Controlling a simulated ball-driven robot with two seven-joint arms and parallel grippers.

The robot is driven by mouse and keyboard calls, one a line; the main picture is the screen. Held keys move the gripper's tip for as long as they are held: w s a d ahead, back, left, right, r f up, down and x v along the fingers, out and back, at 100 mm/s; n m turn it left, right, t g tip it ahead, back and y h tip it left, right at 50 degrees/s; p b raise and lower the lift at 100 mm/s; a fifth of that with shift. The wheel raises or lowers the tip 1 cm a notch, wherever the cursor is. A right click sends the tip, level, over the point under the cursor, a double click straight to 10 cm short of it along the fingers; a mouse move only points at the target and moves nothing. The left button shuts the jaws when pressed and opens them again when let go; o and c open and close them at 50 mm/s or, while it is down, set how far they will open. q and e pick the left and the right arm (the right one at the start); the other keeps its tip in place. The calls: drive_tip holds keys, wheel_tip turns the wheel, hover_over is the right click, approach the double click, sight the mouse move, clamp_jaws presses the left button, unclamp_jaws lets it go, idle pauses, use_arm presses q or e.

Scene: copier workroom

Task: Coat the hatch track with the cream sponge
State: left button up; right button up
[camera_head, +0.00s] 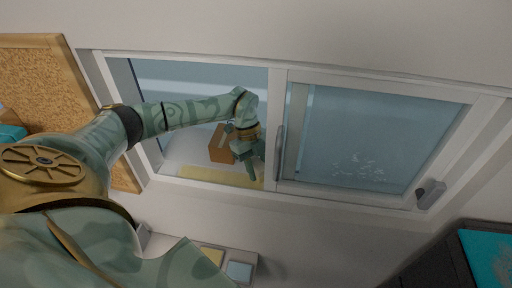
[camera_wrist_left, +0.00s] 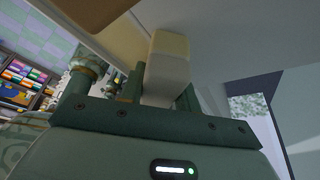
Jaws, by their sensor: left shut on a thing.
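My left arm reaches through the open left half of a sliding hatch in the wall. In the head view my left gripper (camera_head: 252,168) points down near the middle post, just above the lower track (camera_head: 300,187) of the hatch frame. In the left wrist view the left gripper (camera_wrist_left: 160,92) is shut on the cream sponge (camera_wrist_left: 169,62), a pale block standing out between its fingers. The sponge is hard to make out in the head view. I cannot tell whether it touches the track. My right gripper is not in view.
A glass pane (camera_head: 365,140) with a grey handle fills the right half of the hatch. A brown box (camera_head: 220,145) and a yellow strip (camera_head: 215,175) lie beyond the opening. A corkboard (camera_head: 38,80) hangs at left. A small shelf with coloured pads sits below.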

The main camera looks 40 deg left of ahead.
use_arm(q)
drive_tip(key=shift+w+d, duration=0.25)
drive_tip(key=shift+d, duration=0.25)
drive_tip(key=shift+r+p, duration=0.55)
drive_tip(key=shift+r, duration=0.25)
drive_tip(key=shift+s+a+f, duration=0.1)
